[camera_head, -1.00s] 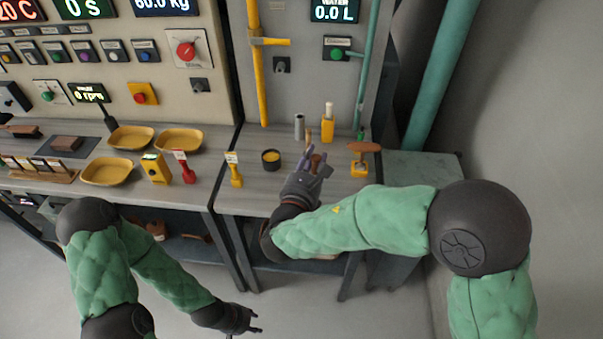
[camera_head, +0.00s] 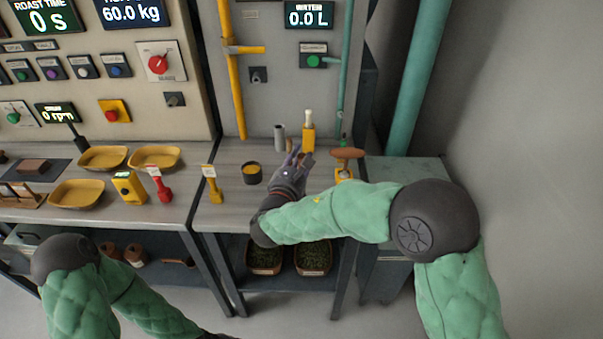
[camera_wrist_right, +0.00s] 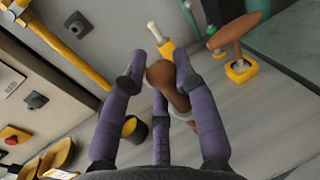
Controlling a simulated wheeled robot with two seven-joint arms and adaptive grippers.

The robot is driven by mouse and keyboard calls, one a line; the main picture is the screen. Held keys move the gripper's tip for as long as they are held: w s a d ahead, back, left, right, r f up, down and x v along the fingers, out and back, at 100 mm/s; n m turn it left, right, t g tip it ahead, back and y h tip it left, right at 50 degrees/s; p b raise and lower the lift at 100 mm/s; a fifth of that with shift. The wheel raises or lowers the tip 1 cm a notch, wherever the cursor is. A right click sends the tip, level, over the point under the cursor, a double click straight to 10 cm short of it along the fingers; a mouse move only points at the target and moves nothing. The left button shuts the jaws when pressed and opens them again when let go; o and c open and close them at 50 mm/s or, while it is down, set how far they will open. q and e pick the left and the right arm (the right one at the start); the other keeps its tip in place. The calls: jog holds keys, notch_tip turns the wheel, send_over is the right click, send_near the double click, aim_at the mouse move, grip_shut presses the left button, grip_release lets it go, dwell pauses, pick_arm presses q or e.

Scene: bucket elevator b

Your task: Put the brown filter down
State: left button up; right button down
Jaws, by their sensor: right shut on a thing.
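My right gripper (camera_head: 295,160) is over the right part of the grey counter (camera_head: 225,155), near the grey cylinder (camera_head: 279,137). In the right wrist view its purple fingers (camera_wrist_right: 158,75) are closed around the brown filter (camera_wrist_right: 170,85), which has a rounded brown end. Its lower part is partly hidden by the fingers, and a pale grey piece shows just below it. I cannot tell whether it touches the counter. In the head view the fingers mostly hide the filter. My left gripper is outside the picture; only its arm shows at the lower left.
A yellow stand with a white-topped tool (camera_head: 308,135) is behind the gripper. A brown-handled piece on a yellow base (camera_head: 346,155) stands to its right, a dark cup (camera_head: 251,173) to its left. Yellow trays (camera_head: 77,194) lie farther left. Planters (camera_head: 313,258) sit on the lower shelf.

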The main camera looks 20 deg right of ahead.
jog(key=shift+w+d+f+b, duration=0.15)
jog(key=shift+w+d+f, duration=0.1)
jog(key=shift+w+f, duration=0.25)
jog(key=shift+w+d+f+b, duration=0.2)
jog(key=shift+w+f, duration=0.1)
jog(key=shift+f, duration=0.3)
jog(key=f+b, duration=0.1)
jog(key=f, duration=0.2)
jog(key=shift+w+d+f+b, duration=0.1)
jog(key=shift+w+f+b, duration=0.1)
jog(key=shift+b, duration=0.1)
jog(key=c, duration=1.4)
grip_release()
jog(key=shift+f, duration=0.2)
jog(key=o, duration=0.4)
jog(key=shift+o, duration=0.2)
jog(key=shift+r, duration=0.1)
